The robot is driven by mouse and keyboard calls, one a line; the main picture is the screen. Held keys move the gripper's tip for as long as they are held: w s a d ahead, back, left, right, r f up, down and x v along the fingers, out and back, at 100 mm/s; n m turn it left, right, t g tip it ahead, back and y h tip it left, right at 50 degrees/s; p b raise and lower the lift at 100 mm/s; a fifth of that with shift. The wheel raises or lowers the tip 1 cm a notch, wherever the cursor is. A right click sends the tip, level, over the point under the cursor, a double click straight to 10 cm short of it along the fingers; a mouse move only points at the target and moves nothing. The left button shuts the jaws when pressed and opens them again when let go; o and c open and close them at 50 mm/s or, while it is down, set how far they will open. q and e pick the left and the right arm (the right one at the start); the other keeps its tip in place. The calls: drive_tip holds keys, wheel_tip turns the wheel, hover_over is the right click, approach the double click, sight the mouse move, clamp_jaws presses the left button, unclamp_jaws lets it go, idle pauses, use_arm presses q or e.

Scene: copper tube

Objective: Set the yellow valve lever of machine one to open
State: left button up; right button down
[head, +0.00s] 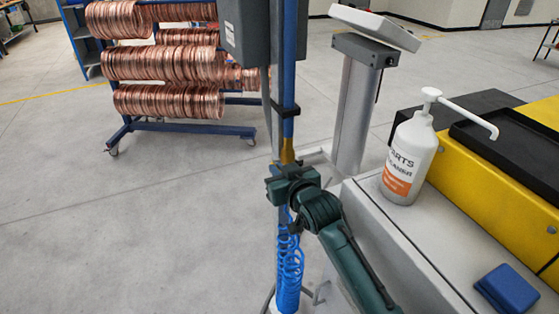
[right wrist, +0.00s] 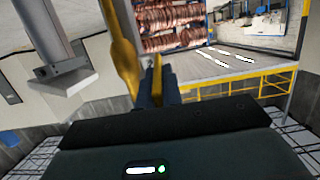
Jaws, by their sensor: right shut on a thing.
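The yellow valve lever (head: 287,152) shows as a small yellow piece on the upright blue pipe (head: 289,75), just above my right gripper (head: 285,168). In the right wrist view yellow metal (right wrist: 122,50) stands close in front, and a narrow yellow part (right wrist: 157,69) lies between the dark fingers of my right gripper (right wrist: 158,82). The right gripper is shut on the lever. The gripper hides most of the lever in the head view, so its exact angle is hard to tell. My left gripper is not in view.
A coiled blue hose (head: 288,265) hangs below the gripper. A grey bench (head: 390,235) stands at right with a white pump bottle (head: 410,160) and a blue block (head: 507,288). A rack of copper coils (head: 165,65) stands behind. The floor at left is clear.

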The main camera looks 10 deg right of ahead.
drive_tip(key=shift+w+a+r+g+h, duration=0.1)
drive_tip(key=shift+w+r+g+h, duration=0.2)
drive_tip(key=shift+r+g, duration=0.55)
drive_tip(key=shift+w+a+r+g+h, duration=0.1)
drive_tip(key=shift+w+r+g+h, duration=0.05)
drive_tip(key=shift+g, duration=0.45)
drive_tip(key=shift+w+r+g+h, duration=0.1)
drive_tip(key=shift+w+g+h, duration=0.05)
drive_tip(key=shift+g, duration=0.4)
